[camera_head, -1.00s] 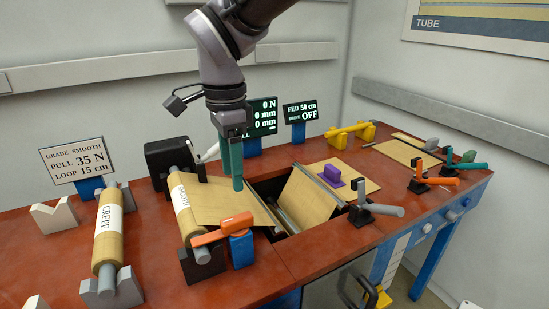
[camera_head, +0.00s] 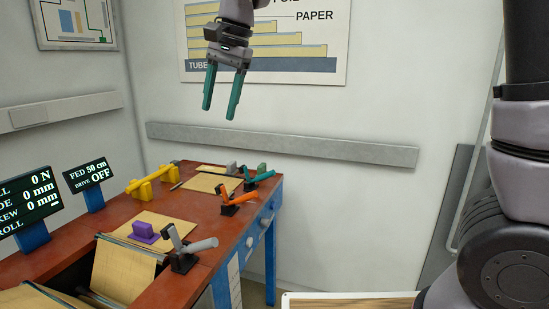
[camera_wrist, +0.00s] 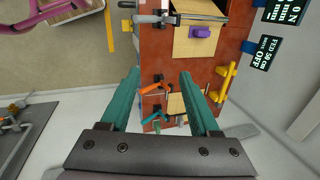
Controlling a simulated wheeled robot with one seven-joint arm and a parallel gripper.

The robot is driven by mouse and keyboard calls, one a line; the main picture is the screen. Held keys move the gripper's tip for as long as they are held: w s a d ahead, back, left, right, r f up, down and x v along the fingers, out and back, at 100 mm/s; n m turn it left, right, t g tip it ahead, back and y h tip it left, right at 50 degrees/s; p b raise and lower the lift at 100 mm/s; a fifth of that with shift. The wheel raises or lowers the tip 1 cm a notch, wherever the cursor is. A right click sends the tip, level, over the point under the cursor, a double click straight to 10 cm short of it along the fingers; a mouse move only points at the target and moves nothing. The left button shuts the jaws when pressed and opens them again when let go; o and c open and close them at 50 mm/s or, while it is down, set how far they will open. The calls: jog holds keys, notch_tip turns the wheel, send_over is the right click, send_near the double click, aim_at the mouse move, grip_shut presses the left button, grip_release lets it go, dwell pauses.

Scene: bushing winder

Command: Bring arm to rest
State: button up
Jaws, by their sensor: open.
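My gripper (camera_head: 222,92) is in the upper middle of the head view, raised high in front of the wall with its two teal fingers pointing down. The fingers are apart with nothing between them. In the wrist view my gripper (camera_wrist: 158,75) shows both fingers spread, with the bench far below. The red-brown bench (camera_head: 120,222) stands below and to the left of the gripper, well apart from it. Part of my arm fills the right side of the head view.
On the bench are a purple block (camera_head: 144,232), a grey-handled clamp (camera_head: 188,248), an orange-handled clamp (camera_head: 238,197), a teal-handled clamp (camera_head: 262,177) and a yellow handle (camera_head: 152,183). A display reading "DRIVE OFF" (camera_head: 90,178) stands at left.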

jog(key=w+d+r+t, duration=0.1)
jog(key=d+r+t, duration=0.1)
jog(key=d, duration=1)
jog(key=w+d+r+t, duration=0.1)
jog(key=d+r, duration=0.1)
jog(key=d, duration=1)
jog(key=s+d+f+t, duration=0.1)
jog(key=s+d, duration=0.2)
jog(key=d, duration=0.4)
jog(key=s+d+f+t+h, duration=0.1)
jog(key=s+d+f+t, duration=0.1)
jog(key=s+d, duration=0.2)
jog(key=d, duration=0.3)
jog(key=shift+d, duration=0.1)
